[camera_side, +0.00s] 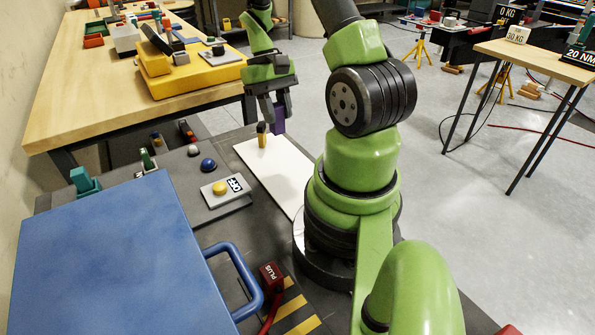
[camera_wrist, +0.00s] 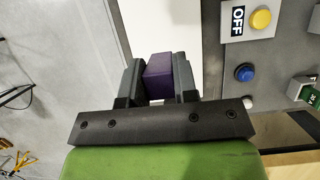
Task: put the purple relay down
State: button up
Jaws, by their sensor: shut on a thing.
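The purple relay (camera_side: 278,122) is a small block held between the fingers of my gripper (camera_side: 274,108). In the wrist view the relay (camera_wrist: 157,72) shows between the two dark fingers of my gripper (camera_wrist: 158,82), which are shut on it from both sides. The relay appears to hang over the far end of the white panel (camera_side: 286,183), with that panel (camera_wrist: 172,30) behind it in the wrist view. How large the gap below it is, I cannot tell.
An OFF plate with a yellow button (camera_side: 220,189) and a blue knob (camera_side: 208,164) lie further left. A blue lidded box (camera_side: 110,255) fills the near left. Most of the white panel is bare.

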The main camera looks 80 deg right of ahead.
notch_tip(320, 180, down, 8)
jog(key=shift+f, duration=0.1)
dwell(0.4)
jog(key=o, duration=0.9)
jog(key=shift+o, duration=0.2)
